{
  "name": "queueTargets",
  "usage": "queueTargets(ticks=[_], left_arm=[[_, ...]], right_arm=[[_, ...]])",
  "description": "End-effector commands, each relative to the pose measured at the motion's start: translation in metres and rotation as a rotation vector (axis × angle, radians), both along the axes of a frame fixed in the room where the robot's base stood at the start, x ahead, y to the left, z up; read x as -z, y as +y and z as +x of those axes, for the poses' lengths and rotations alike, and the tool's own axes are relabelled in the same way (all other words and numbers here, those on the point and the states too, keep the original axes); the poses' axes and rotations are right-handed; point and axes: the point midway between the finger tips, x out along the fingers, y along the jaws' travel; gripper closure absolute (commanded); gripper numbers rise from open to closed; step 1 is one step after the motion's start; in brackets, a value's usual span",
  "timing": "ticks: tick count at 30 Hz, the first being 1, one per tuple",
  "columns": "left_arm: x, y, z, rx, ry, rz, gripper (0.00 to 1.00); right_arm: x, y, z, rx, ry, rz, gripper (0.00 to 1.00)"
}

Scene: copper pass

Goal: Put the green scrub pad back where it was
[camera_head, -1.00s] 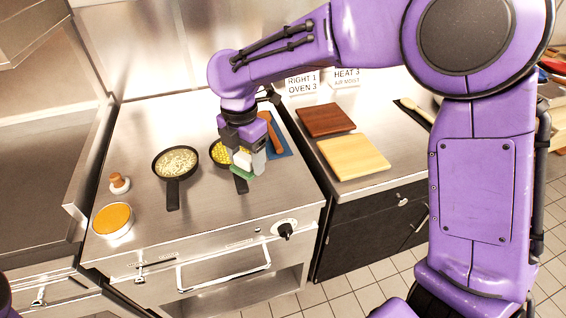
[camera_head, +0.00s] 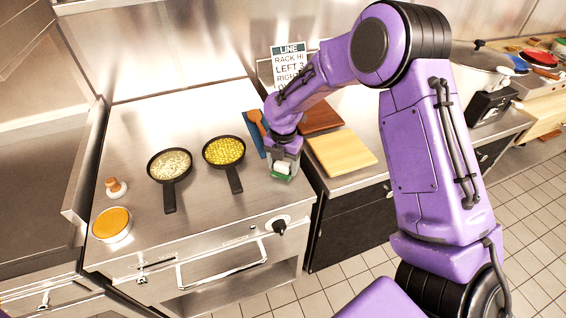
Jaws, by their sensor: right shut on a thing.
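My right gripper (camera_head: 284,169) points down over the right front part of the steel stove top, to the right of the pan of yellow food. It is shut on the green scrub pad (camera_head: 281,177), of which only a thin green edge shows under a pale part between the fingers. Whether the pad touches the steel or hangs just above it, I cannot tell. My left gripper is out of view.
A pan of yellow food (camera_head: 224,150) and a pan of pale food (camera_head: 170,165) stand on the stove. A blue cloth (camera_head: 253,127) with a wooden utensil (camera_head: 259,124) lies behind the gripper. A light board (camera_head: 342,152) and a dark board (camera_head: 318,118) lie on the right counter.

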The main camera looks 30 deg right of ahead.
Motion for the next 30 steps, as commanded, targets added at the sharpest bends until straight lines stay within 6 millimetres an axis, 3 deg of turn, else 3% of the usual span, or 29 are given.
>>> queueTargets(ticks=[12,13,15,24,26,30], left_arm=[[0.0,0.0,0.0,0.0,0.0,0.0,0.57],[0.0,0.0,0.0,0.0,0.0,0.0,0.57],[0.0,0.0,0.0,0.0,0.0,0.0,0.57],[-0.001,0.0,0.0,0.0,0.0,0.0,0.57],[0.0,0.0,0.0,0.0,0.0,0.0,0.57],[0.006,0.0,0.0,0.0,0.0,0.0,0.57]], right_arm=[[0.009,0.0,0.0,0.0,-0.002,0.0,0.63],[0.008,0.0,0.0,0.0,-0.003,-0.001,0.28],[0.008,0.0,0.0,0.0,-0.003,-0.001,0.09],[0.006,0.0,0.001,0.001,-0.003,-0.001,0.09],[0.001,0.001,0.001,0.001,-0.004,0.0,0.09],[-0.028,0.0,0.002,0.001,-0.009,0.001,0.09]])
